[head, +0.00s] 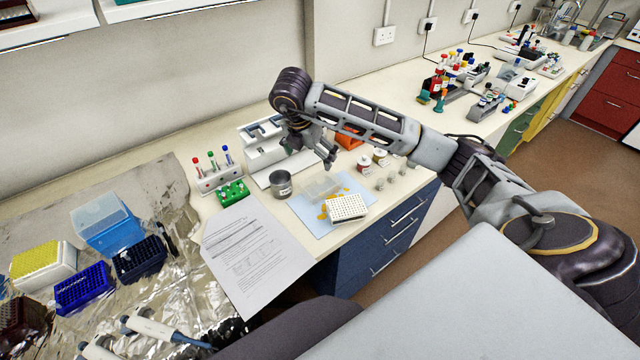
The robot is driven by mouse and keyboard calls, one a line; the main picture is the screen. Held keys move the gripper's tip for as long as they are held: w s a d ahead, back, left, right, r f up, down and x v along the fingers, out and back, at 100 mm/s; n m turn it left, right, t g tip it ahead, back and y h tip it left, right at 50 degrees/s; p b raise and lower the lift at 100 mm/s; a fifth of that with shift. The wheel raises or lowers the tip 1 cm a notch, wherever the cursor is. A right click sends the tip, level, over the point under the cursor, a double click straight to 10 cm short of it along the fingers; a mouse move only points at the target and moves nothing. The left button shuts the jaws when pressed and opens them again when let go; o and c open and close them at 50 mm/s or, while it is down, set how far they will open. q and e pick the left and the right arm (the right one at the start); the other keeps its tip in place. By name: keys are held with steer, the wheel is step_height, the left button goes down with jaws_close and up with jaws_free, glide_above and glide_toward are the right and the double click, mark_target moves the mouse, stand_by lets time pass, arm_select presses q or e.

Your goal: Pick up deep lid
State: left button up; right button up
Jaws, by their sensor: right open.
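A clear, box-shaped piece that looks like the deep lid (319,188) sits on a light blue mat (308,217) on the bench. A white tube rack (347,208) stands in front of it, close to its right side. My right gripper (314,154) is open and empty. It hangs above and behind the clear lid, pointing down, apart from it in the picture. My right arm reaches in from the right over the bench. My left gripper is not in view.
A metal cup (281,184) stands left of the mat. Behind it is a white device (264,148). Small jars (364,164) stand to the right. A paper sheet (254,258), green rack (233,193) and tip boxes (83,287) lie to the left.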

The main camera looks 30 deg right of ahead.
mark_target(318, 179)
steer(key=shift+p+x, duration=0.5)
steer(key=shift+x, duration=3.45)
steer(key=shift+s, duration=0.1)
steer(key=shift+p+x, duration=0.55)
steer(key=shift+x, duration=0.45)
steer(key=shift+s+p+x, duration=0.2)
steer(key=shift+p+x, duration=0.15)
steer(key=shift+x, duration=1.15)
steer(key=shift+w+a+f, duration=0.1)
steer(key=shift+c, duration=0.4)
steer(key=c, duration=0.6)
